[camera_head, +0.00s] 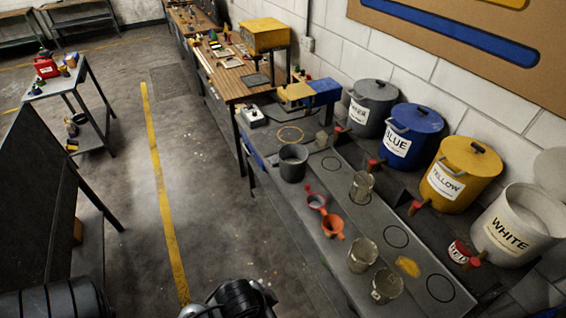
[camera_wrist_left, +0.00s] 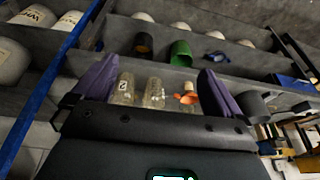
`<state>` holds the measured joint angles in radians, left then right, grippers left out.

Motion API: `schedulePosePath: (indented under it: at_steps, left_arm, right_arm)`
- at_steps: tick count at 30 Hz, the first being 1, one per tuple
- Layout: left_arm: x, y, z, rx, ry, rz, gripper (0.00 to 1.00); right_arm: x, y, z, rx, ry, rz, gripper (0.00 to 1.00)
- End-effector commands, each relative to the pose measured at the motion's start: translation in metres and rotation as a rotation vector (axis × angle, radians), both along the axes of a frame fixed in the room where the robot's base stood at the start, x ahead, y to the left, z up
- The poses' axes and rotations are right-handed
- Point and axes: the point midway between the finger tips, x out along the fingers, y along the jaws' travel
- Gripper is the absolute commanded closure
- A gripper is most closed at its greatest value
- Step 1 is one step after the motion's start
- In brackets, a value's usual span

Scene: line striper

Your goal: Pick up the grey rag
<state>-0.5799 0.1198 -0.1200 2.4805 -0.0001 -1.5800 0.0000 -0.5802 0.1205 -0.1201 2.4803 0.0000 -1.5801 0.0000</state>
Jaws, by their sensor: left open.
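No cloth is clearly recognisable as the grey rag. A flat dark grey patch (camera_head: 256,79) lies on the wooden workbench in the head view, but it is too small to tell whether it is cloth. My left gripper (camera_wrist_left: 158,66) shows in the left wrist view with its two purple fingers wide apart and nothing between them. Beyond the fingers are clear cups (camera_wrist_left: 154,93) and an orange funnel (camera_wrist_left: 186,97). In the head view, black arm parts of mine show at the bottom edge, without clear fingers. My right gripper is not in view.
Labelled blue (camera_head: 414,130), yellow (camera_head: 462,172) and white (camera_head: 517,222) paint pots line the wall. Open floor lies left of the bench.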

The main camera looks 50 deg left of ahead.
Motion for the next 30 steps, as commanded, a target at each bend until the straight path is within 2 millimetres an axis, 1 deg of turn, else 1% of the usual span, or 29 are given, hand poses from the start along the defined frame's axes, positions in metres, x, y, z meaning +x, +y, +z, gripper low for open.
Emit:
schedulePosePath:
  at_steps: [14, 15, 19, 20, 30]
  left_arm:
    - [-0.0001, 0.0, -0.0001, 0.0, 0.0, 0.0, 0.0]
    - [-0.0001, 0.0, -0.0001, 0.0, 0.0, 0.0, 0.02]
    - [-0.0001, 0.0, -0.0001, 0.0, 0.0, 0.0, 0.21]
    - [0.0, 0.0, -0.0002, 0.0, 0.0, 0.0, 0.24]
    - [0.0005, 0.0001, -0.0004, 0.006, -0.002, -0.015, 0.24]
  right_arm:
    - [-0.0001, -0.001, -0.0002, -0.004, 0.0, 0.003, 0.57]
    - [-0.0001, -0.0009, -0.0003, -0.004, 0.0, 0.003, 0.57]
    - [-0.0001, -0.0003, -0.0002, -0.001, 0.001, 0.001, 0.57]
    - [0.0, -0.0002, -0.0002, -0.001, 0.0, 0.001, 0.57]
    - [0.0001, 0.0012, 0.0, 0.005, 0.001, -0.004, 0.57]
